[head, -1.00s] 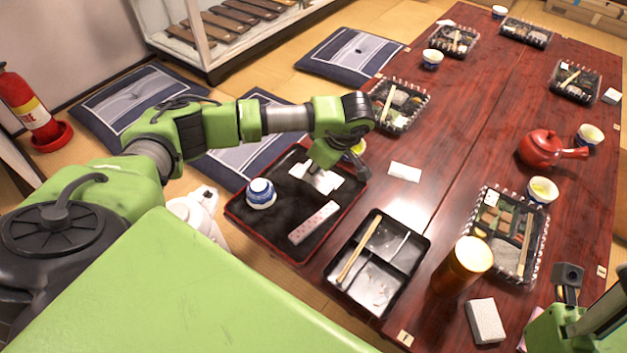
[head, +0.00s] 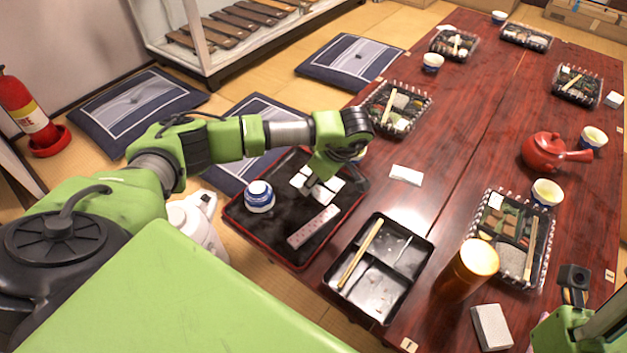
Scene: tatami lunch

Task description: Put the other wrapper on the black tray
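The black tray (head: 262,234) with a red rim lies at the table's left edge. On it are a blue-and-white cup (head: 259,197), a pink patterned paper strip (head: 313,227) and a white, crumpled-looking wrapper (head: 334,184) that shows in separate patches. My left gripper (head: 313,189) points down at the white wrapper, and its dark fingertips cover part of it. I cannot tell whether the fingers grip it. A flat white paper (head: 406,174) lies on the table right of the tray. My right gripper (head: 574,285) is partly in view at the lower right.
A divided black box (head: 420,262) with chopsticks stands right of the tray. Beyond it are a brown-gold cylinder (head: 466,270), a small white box (head: 491,327), a filled bento (head: 515,235) and a red teapot (head: 548,151). The table's middle is mostly clear.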

